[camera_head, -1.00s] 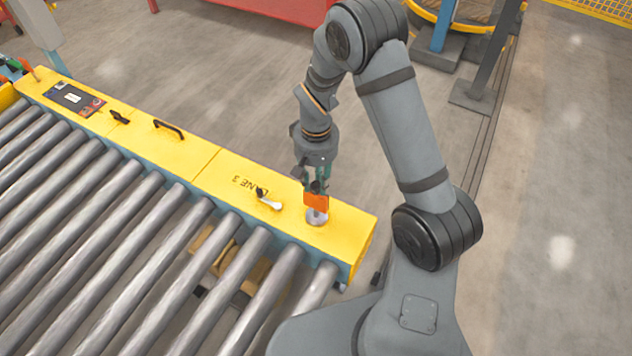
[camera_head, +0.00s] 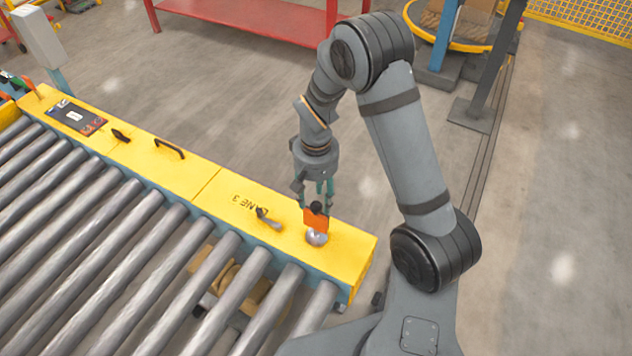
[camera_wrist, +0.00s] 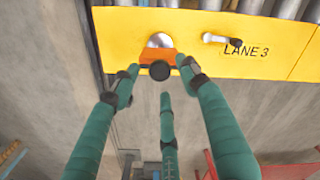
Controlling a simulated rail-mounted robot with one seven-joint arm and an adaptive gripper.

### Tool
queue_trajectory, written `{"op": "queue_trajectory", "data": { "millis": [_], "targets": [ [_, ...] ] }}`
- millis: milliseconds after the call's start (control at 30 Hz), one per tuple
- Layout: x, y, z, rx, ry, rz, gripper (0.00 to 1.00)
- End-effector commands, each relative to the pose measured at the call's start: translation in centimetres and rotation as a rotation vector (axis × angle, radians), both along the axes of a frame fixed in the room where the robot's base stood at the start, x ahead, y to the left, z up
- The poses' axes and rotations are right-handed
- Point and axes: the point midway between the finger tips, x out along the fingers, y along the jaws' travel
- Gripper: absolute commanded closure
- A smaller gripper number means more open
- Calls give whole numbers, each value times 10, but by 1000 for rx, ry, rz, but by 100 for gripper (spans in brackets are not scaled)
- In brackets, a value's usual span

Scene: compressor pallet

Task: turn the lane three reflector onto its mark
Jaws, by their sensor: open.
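The lane three reflector is an orange plate (camera_head: 316,220) with a black knob on top, beside a silver dome (camera_head: 317,238) on the yellow rail cover. In the wrist view, the knob (camera_wrist: 159,70) stands in front of the orange plate (camera_wrist: 150,56) and the dome (camera_wrist: 160,41). My gripper (camera_head: 317,198) is open and empty, its teal fingers spread just above the knob. In the wrist view, my gripper (camera_wrist: 158,84) has its fingertips around and short of the knob. I cannot make out the mark.
A small handle (camera_head: 268,218) sits left of the reflector by the LANE 3 lettering. A black grab handle (camera_head: 170,148) is further along the yellow cover (camera_head: 230,190). Metal rollers (camera_head: 150,250) lie on the near side. Open floor lies behind, with a red table (camera_head: 255,12) further back.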

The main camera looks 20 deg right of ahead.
Motion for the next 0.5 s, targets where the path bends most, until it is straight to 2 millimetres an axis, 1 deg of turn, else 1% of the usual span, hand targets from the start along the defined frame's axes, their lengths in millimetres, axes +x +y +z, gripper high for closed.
{"op": "queue_trajectory", "data": {
  "millis": [33, 100, 300, 400, 500],
  "targets": [
    [2, 1, 11, 2, -6, 0, 55],
    [2, 1, 27, 2, -7, 0, 55],
    [2, 1, 68, 2, -6, 1, 55],
    [1, 0, 83, 1, -4, 1, 55],
    [1, 0, 93, 1, -3, 1, 55]
  ]
}}
